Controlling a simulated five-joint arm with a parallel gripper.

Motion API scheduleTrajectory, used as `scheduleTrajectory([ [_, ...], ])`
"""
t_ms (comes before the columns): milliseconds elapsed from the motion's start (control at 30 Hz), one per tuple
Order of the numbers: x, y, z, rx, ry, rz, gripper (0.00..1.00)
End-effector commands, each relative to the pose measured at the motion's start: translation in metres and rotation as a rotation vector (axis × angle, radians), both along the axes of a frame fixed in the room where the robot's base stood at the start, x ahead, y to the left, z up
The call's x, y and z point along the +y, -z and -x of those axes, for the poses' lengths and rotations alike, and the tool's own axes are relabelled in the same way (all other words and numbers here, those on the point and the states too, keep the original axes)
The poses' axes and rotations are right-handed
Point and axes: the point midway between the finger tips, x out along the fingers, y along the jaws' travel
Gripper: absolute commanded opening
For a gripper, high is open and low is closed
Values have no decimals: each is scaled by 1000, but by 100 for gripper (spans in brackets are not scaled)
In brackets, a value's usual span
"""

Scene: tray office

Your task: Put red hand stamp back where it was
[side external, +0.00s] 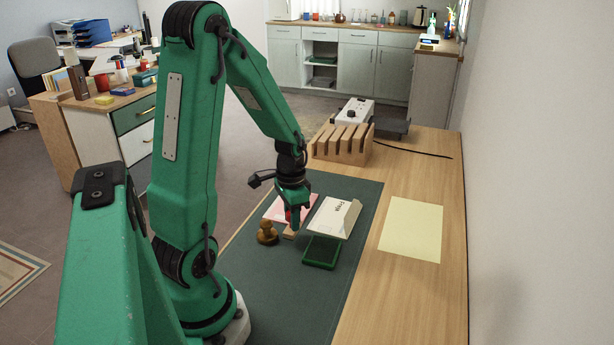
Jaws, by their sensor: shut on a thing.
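My gripper (294,222) points down over the dark green mat (345,285) and is shut on the red hand stamp (287,214). Only a small red part of the stamp shows beside the fingers; the rest is mostly hidden by them. A tan piece just under the fingertips may be its base. I cannot tell whether it touches the mat. A pink sheet (275,208) lies behind and left of the gripper. A brown rounded object (267,233) stands just left of it.
A white printed card (333,218) is tilted right of the gripper, by a small green tray (320,254). A slotted wooden rack (341,146) and a grey-white device (355,111) stand behind. A yellow sheet (411,229) lies right on bare wooden desk (400,300).

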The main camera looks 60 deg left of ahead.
Motion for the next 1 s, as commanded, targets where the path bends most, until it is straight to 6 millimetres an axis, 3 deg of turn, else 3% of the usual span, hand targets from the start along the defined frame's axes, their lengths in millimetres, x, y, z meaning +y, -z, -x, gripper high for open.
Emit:
scheduleTrajectory([
  [233, 0, 22, 0, 1, 0, 1, 11],
  [700, 0, 27, 0, 1, 0, 1, 11],
  [733, 0, 27, 0, 1, 0, 0, 28],
  [833, 0, 26, 0, 0, 0, 0, 48],
  [1000, 0, 26, 0, 0, 0, 0, 48],
])
